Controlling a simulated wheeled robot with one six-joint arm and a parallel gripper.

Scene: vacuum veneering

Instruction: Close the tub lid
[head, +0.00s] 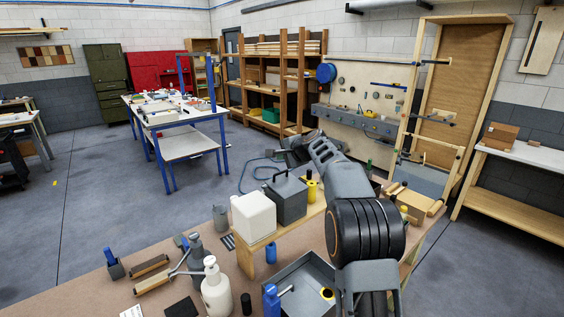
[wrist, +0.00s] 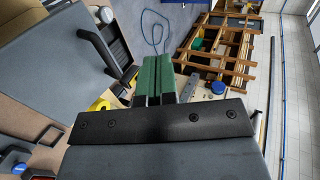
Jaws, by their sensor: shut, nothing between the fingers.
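A dark grey box-shaped tub (head: 287,203) with a black bar handle on its top stands on a raised wooden board on the bench. In the wrist view, a grey panel (wrist: 50,50) with a black handle (wrist: 103,52) fills the upper left; it looks like the tub's top. I cannot tell whether the lid is fully seated. My gripper has green fingers (wrist: 158,68), pressed together and empty, to the right of the handle and apart from it. In the head view my arm reaches past the tub's right side; the fingertips are not clear there.
A white canister (head: 253,217) stands left of the tub, and a yellow object (head: 312,188) stands right of it. An open grey tray (head: 295,272), a white pump bottle (head: 215,290) and rollers crowd the bench front. Open floor lies beyond the bench.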

